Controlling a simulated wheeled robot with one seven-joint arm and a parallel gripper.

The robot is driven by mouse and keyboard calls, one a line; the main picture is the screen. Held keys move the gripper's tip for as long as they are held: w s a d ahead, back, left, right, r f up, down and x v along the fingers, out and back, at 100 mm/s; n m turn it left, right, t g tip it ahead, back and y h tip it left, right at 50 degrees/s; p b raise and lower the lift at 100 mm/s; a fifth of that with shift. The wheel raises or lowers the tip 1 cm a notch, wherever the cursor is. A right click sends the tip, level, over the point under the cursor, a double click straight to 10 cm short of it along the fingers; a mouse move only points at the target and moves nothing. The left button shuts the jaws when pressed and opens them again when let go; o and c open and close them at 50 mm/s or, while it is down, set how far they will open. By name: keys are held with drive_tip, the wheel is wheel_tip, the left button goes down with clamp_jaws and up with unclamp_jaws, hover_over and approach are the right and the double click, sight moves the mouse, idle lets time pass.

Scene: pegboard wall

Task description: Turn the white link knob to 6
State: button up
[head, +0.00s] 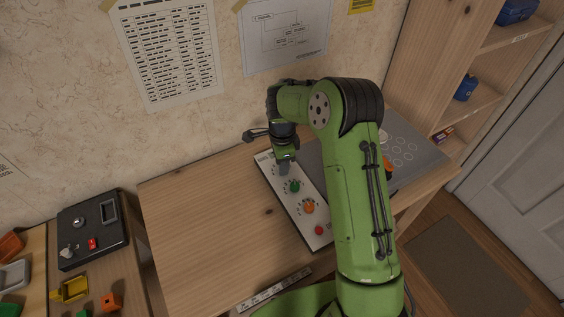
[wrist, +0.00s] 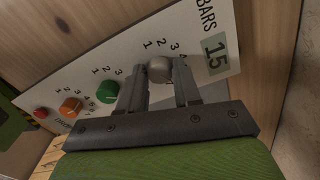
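The white knob (wrist: 159,70) shows in the wrist view on a white panel (wrist: 215,22), below printed numbers 1, 2, 3 and a partly hidden 4. A display beside it reads 15 (wrist: 215,53), under the word BARS. My gripper (wrist: 160,80) has one finger on each side of the white knob. Whether the fingers press on it or stand just clear, I cannot tell. The knob's pointer is not readable. In the head view my gripper (head: 284,167) is at the far end of the panel (head: 316,229) and hides the white knob.
On the same panel are a green knob (head: 295,187), an orange knob (head: 309,207) and a red button (head: 319,230). A grey plate (head: 420,150) lies right of it. The wooden table (head: 205,215) is clear at left. A black box (head: 92,230) stands on another table.

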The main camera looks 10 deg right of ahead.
drive_tip(key=o, duration=0.3)
drive_tip(key=shift+o, duration=0.2)
drive_tip(key=shift+r, duration=0.1)
wheel_tip(320, 180, up, 16)
drive_tip(key=p, duration=0.4)
drive_tip(key=shift+f, duration=0.25)
